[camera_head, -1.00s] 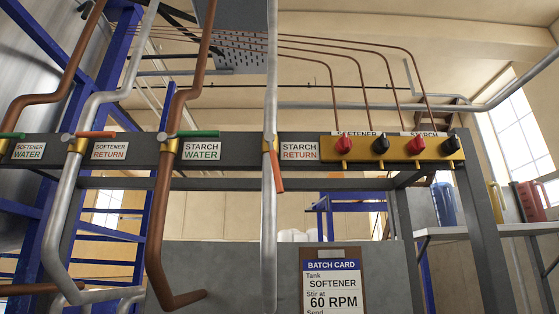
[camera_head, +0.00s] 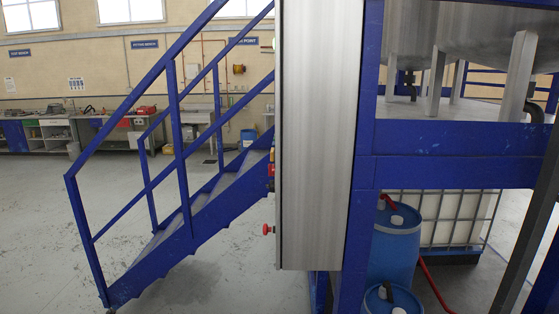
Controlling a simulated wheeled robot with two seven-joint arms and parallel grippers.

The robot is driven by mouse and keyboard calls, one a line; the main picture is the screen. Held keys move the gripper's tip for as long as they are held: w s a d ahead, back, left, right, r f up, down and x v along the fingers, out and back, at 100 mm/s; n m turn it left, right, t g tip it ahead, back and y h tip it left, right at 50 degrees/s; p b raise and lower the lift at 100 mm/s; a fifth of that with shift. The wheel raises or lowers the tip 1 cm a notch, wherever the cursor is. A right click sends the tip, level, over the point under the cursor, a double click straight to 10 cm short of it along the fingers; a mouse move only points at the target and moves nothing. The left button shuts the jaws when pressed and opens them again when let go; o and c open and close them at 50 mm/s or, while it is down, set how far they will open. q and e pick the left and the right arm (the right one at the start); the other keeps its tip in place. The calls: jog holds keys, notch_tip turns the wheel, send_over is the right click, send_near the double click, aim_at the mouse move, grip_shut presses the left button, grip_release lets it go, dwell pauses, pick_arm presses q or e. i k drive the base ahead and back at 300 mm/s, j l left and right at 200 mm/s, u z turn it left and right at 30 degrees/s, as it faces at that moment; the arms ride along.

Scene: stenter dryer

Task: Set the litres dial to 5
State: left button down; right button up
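The litres dial is not in the head view. A tall grey metal cabinet (camera_head: 319,140) stands edge-on in the middle of the view, and its front face is turned away to the left. Red knobs (camera_head: 268,229) stick out from its left edge; I cannot tell what they are. Neither of my grippers is in view.
Blue stairs with railings (camera_head: 190,222) rise just left of the cabinet. A blue steel frame (camera_head: 450,140) and blue drums (camera_head: 396,245) stand to the right, with a caged white tank (camera_head: 455,215) behind. Open grey floor (camera_head: 60,230) lies at the left; benches line the far wall.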

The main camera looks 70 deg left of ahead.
aim_at(271, 187)
jog(key=k+j+u, duration=0.2)
jog(key=u, duration=0.25)
jog(key=k+j+u, duration=0.1)
jog(key=j+u, duration=0.25)
jog(key=u, duration=0.15)
jog(key=k+j+u, duration=0.1)
jog(key=j+u, duration=0.65)
jog(key=u, duration=0.15)
